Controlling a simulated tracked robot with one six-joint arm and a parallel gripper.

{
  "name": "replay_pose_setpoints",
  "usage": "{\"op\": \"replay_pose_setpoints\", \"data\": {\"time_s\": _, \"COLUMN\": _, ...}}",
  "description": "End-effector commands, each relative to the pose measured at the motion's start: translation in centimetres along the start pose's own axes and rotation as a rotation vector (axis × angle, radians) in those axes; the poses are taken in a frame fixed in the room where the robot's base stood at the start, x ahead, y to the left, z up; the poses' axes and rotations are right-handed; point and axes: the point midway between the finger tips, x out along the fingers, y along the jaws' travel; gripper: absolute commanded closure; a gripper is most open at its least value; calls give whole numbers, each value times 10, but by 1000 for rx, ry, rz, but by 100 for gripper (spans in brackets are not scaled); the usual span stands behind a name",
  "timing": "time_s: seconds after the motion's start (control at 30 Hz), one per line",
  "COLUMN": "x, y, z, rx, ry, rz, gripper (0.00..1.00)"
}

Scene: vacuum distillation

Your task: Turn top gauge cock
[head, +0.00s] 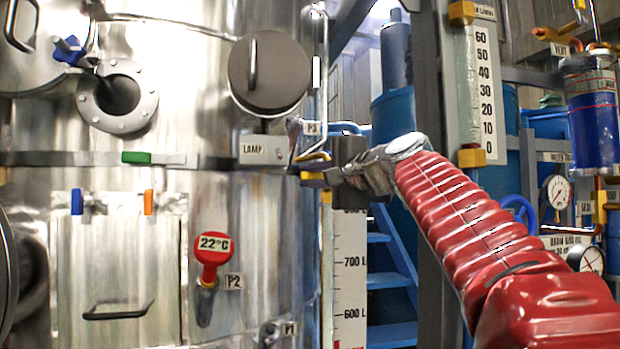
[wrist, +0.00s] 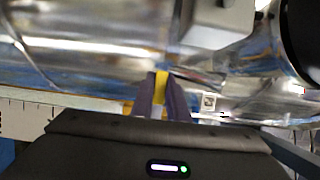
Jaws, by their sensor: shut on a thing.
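The top gauge cock has a small yellow handle (head: 312,175) at the right side of the steel vessel, below the P3 label and just above the litre scale. My gripper (head: 318,180) reaches it from the right and is shut on the handle. In the wrist view, the two dark purple fingers of my gripper (wrist: 160,95) close around the yellow handle (wrist: 161,80). The fingers and my wrist hide much of the cock, so its exact angle is hard to tell.
A round lid (head: 268,73) and a LAMP label box (head: 263,150) sit on the vessel (head: 150,240) left of my gripper. The litre scale (head: 350,265) hangs below. A grey post with another scale (head: 482,95) stands behind my red-sleeved arm.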

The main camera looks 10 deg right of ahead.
Motion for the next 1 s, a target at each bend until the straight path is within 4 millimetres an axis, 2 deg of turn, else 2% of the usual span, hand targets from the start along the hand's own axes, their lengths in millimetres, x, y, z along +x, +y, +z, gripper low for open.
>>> {"op": "replay_pose_setpoints", "data": {"time_s": 0.47, "x": 1, "y": -3, "z": -1, "rx": 142, "ry": -3, "rz": -47, "gripper": 100}}
{"op": "replay_pose_setpoints", "data": {"time_s": 1.0, "x": -2, "y": -24, "z": -10, "rx": 581, "ry": 0, "rz": -226, "gripper": 100}}
